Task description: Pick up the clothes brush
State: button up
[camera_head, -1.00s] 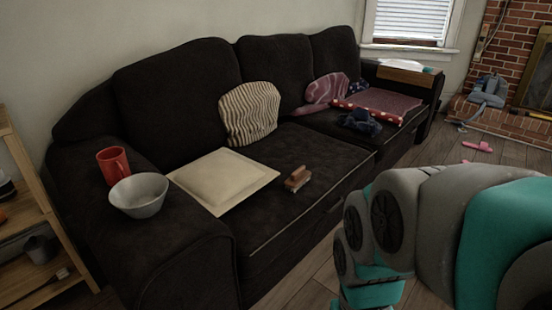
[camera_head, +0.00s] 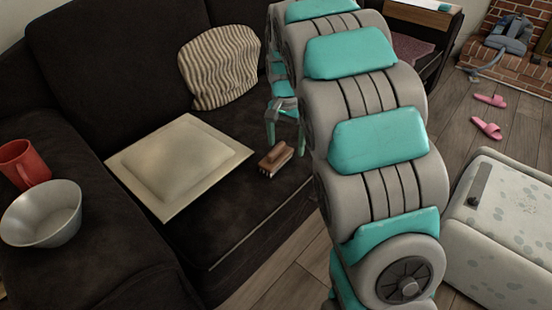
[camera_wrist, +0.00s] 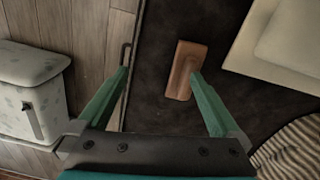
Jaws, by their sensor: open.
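The clothes brush (camera_head: 276,158) is a small brown wooden block with bristles. It lies on the dark sofa seat (camera_head: 235,215), to the right of a flat beige cushion. In the wrist view the brush (camera_wrist: 184,72) lies beyond the fingertips, nearer the right finger. My gripper (camera_wrist: 160,75) is open and empty, and its fingers point down toward the seat. In the head view my gripper (camera_head: 285,122) shows just behind the brush, partly hidden by my arm. I cannot tell the exact height above the seat.
The beige cushion (camera_head: 178,160) and a striped pillow (camera_head: 219,66) are on the sofa. A red mug (camera_head: 24,164) and a metal bowl (camera_head: 42,212) stand on the armrest. A pale spotted box (camera_head: 505,235) stands on the floor at right, near pink slippers (camera_head: 487,128).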

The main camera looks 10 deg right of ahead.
aim_at(276, 148)
jog(key=shift+m, duration=0.5)
jog(key=w+f, duration=0.2)
jog(key=w, duration=0.1)
jog(key=w+f, duration=0.1)
jog(key=w, duration=0.1)
jog(key=shift+w+a, duration=0.25)
jog(key=shift+a, duration=0.1)
jog(key=shift+w+a+f+p, duration=0.1)
jog(key=shift+a+f+p, duration=0.1)
jog(key=shift+f, duration=1.8)
jog(key=shift+w+a+f+p, duration=0.1)
jog(key=shift+a+f, duration=0.1)
jog(key=shift+f, duration=1.75)
jog(key=shift+c, duration=0.4)
jog(key=c, duration=1.5)
jog(key=shift+o, duration=0.2)
jog(key=shift+r, duration=0.2)
jog(key=shift+s+r, duration=0.1)
jog(key=shift+r, duration=1.6)
jog(key=s+a, duration=0.1)
jog(key=s, duration=0.4)
jog(key=s+a+r+b, duration=0.1)
jog(key=s, duration=0.4)
jog(key=s+a, duration=0.2)
jog(key=s, duration=0.3)
jog(key=shift+s+r+b, duration=0.15)
jog(key=shift+s+b, duration=0.05)
jog(key=shift+b, duration=0.15)
